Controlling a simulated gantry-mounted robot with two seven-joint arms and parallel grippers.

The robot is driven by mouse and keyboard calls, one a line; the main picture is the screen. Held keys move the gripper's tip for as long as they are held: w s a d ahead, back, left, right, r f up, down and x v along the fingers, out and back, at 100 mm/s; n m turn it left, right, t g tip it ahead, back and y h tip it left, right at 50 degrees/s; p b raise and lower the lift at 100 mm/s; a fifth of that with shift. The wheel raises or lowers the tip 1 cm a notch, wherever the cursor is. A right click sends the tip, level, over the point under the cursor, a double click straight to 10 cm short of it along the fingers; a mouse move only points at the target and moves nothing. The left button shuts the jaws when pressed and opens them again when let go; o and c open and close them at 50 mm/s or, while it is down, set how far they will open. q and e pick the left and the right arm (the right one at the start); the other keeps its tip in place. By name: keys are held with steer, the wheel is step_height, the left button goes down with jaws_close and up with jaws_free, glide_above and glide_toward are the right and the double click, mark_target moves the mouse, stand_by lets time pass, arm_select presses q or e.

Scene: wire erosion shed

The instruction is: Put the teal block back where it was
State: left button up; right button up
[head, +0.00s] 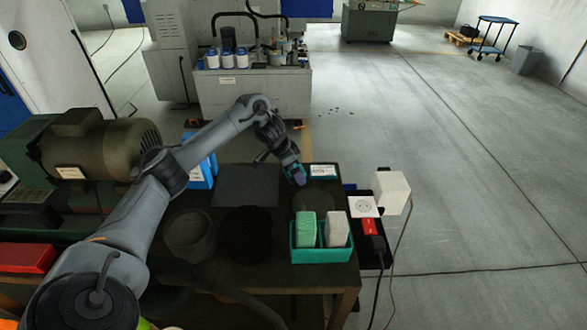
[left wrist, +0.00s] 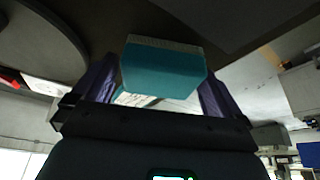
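A teal block (left wrist: 162,68) sits between the two purple fingers of my left gripper (left wrist: 158,88) in the left wrist view, with both fingers against its sides. In the head view the left gripper (head: 297,177) is over the back right part of the dark table, and only a little of the teal block (head: 290,169) shows. I cannot tell from these views whether the block touches the table. My right gripper is not in view.
A teal tray (head: 321,256) at the table's front right holds a green block (head: 306,228) and a white block (head: 337,229). A white and teal box (head: 323,171) is just right of the gripper. Dark round dishes (head: 190,235) stand left. A socket box (head: 363,207) is at the right edge.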

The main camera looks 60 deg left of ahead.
arm_select(q)
steer(key=shift+r, duration=0.15)
steer(key=shift+s+r, duration=0.1)
steer(key=shift+r, duration=0.25)
steer(key=p+v, duration=0.4)
steer(key=v, duration=0.7)
steer(key=shift+r, duration=0.15)
steer(key=shift+r, duration=0.1)
